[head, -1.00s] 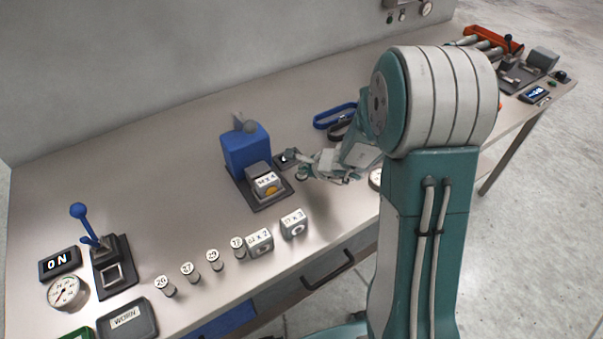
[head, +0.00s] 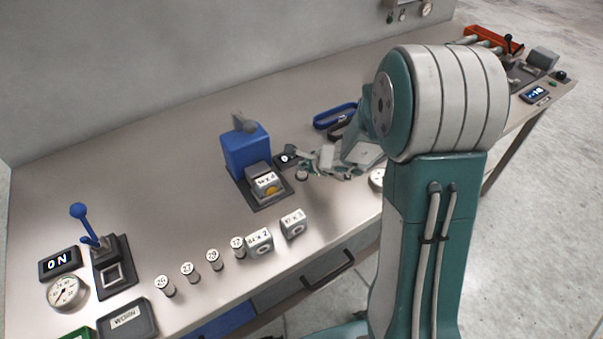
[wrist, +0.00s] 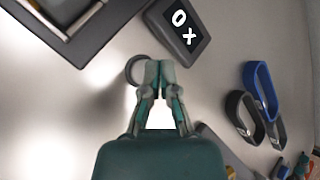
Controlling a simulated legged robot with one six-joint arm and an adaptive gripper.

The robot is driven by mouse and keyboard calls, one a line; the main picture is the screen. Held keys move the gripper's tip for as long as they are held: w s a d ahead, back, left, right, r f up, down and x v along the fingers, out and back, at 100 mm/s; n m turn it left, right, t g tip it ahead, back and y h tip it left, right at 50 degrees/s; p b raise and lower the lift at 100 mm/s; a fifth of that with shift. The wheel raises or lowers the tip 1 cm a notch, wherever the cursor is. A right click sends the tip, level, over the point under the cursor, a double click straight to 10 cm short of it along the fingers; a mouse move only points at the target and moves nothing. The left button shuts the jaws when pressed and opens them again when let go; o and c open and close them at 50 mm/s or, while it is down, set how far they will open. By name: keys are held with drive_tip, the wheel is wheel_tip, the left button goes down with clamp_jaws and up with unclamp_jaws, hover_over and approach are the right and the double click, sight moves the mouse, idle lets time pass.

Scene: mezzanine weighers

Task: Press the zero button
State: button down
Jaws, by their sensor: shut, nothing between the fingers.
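A small round button (wrist: 136,70), likely the zero button, shows as a dark ring in the wrist view, partly hidden behind my fingertips. In the head view the round button (head: 302,175) sits on the bench just right of the blue weigher (head: 246,150). In the head view my gripper (head: 298,160) hangs over the button and display; contact cannot be told.
A labelled block (head: 266,183) sits on the weigher's dark base. Two labelled blocks (head: 293,224) and several small cylinders (head: 213,260) stand along the front. Blue and dark loops (head: 335,115) lie behind my gripper. A blue-handled lever (head: 98,240) stands at left.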

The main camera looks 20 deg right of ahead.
sight(303, 174)
drive_tip(key=shift+r, duration=2.55)
